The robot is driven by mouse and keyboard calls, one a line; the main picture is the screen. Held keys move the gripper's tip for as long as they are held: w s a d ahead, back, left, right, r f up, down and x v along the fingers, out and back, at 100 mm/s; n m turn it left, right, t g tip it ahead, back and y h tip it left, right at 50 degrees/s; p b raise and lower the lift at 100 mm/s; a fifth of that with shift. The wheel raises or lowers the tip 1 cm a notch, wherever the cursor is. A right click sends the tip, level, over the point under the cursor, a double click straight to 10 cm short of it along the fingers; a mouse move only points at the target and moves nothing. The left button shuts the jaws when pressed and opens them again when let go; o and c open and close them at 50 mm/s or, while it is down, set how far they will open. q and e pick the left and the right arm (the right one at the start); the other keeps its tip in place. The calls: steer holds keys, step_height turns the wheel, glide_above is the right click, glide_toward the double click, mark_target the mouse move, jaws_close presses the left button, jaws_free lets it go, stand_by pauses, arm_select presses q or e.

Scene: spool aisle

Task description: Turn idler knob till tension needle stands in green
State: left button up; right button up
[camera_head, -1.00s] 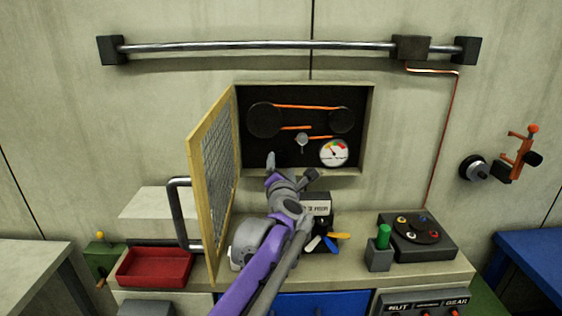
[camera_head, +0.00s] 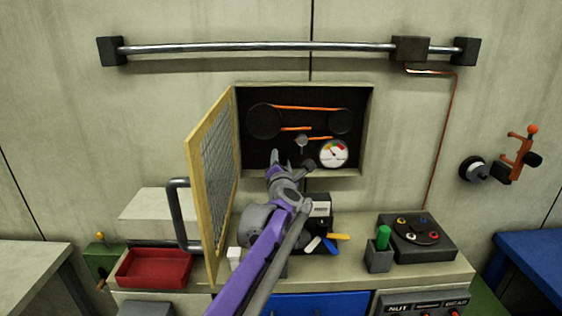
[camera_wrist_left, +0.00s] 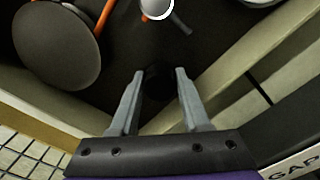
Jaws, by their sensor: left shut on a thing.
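The idler knob (camera_wrist_left: 158,84) is a dark round knob in the wall box. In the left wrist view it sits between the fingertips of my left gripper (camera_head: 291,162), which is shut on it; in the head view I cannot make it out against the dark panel. The small grey idler (camera_head: 302,140) is just above the gripper, against the orange filament. The white round tension gauge (camera_head: 333,154) is right of the gripper, with green, yellow and red bands. Its needle points up and left, but it is too small to tell the exact band. My right gripper is not in view.
The yellow-framed mesh door (camera_head: 212,180) stands open left of my arm. The box's lower lip (camera_wrist_left: 215,92) lies close beside the fingers. Below are a red tray (camera_head: 153,268), colored tags (camera_head: 325,243) and a black device with buttons (camera_head: 418,236).

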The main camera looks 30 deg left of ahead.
arm_select(q)
jaws_close()
steer(key=shift+m, duration=0.4)
steer(key=m, duration=0.3)
steer(key=shift+m+p, duration=0.3)
steer(key=m, duration=0.4)
steer(key=shift+m, duration=0.3)
steer(key=m, duration=0.4)
steer(key=shift+m, duration=0.3)
steer(key=m+b, duration=0.1)
steer(key=m, duration=0.4)
steer(key=shift+m, duration=0.3)
